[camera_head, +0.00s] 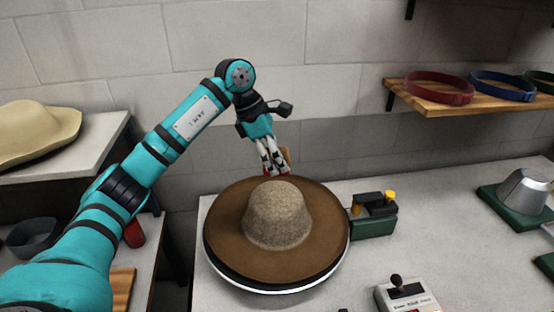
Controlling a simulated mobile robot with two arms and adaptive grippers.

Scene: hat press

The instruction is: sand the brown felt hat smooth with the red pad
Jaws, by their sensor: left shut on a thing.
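The brown felt hat (232,222) lies brim down on a round stand (255,288) with a dark and white edge. Its brim is smooth brown, and its crown (278,215) looks paler and speckled. My left gripper (275,170) points down at the far edge of the brim, behind the crown. It is shut on the red pad (284,174), of which only small red bits show at the fingertips. I cannot tell whether the pad touches the brim. My right gripper is not in view.
A green device with yellow knobs (373,215) stands close to the right of the brim. A control box with a black lever (406,296) is at the front. A straw-coloured hat (38,132) lies on the left shelf. Hat bands (440,88) lie on a wall shelf.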

